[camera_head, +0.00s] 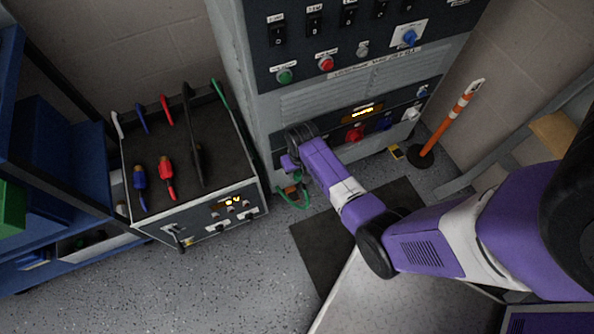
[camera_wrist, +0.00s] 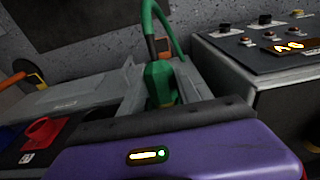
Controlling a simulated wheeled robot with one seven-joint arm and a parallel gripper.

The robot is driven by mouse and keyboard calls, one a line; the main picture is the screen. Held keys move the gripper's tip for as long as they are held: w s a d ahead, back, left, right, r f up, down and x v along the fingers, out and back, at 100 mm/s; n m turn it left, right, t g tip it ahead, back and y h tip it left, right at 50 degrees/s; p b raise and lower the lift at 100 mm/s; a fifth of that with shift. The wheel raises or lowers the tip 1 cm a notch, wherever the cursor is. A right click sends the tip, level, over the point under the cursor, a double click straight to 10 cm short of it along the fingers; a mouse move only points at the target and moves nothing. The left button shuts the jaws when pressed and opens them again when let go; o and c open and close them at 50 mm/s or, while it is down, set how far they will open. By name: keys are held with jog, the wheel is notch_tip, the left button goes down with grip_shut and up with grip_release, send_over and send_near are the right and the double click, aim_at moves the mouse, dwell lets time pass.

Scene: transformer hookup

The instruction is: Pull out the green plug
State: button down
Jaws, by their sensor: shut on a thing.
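The green plug (camera_wrist: 160,82) stands in the middle of the wrist view, with its green cable rising from it. My gripper (camera_head: 290,172) is at the lower left of the grey cabinet's front and is shut on the green plug. In the head view the plug itself is mostly hidden by my gripper, and its green cable (camera_head: 293,203) loops just below. Whether the plug still sits in its socket cannot be told, since its lower end is hidden behind my gripper's purple body in the wrist view.
The grey cabinet (camera_head: 310,103) carries a red connector (camera_head: 354,134) and a blue one (camera_head: 384,123) to the right of my gripper. A test cart (camera_head: 160,228) with several leads stands close on the left. An orange-white post (camera_head: 450,120) stands right. A dark mat (camera_head: 318,250) lies below.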

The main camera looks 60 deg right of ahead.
aim_at(305, 189)
jog(key=shift+s+a+p, duration=0.5)
jog(key=shift+s+p, duration=0.15)
jog(key=shift+s, duration=0.1)
jog(key=shift+s+a+p, duration=0.5)
jog(key=shift+s+p, duration=0.15)
jog(key=shift+s, duration=0.1)
dwell(0.4)
jog(key=shift+s+a+r+p, duration=0.1)
jog(key=shift+s+a+p, duration=0.2)
jog(key=shift+s+p, duration=0.15)
jog(key=shift+s+a+r+p, duration=0.1)
jog(key=shift+s+a+p, duration=0.2)
jog(key=shift+s, duration=0.2)
jog(key=shift+s+a+f+p, duration=0.15)
jog(key=shift+s+a+p, duration=0.6)
jog(key=shift+s, duration=0.35)
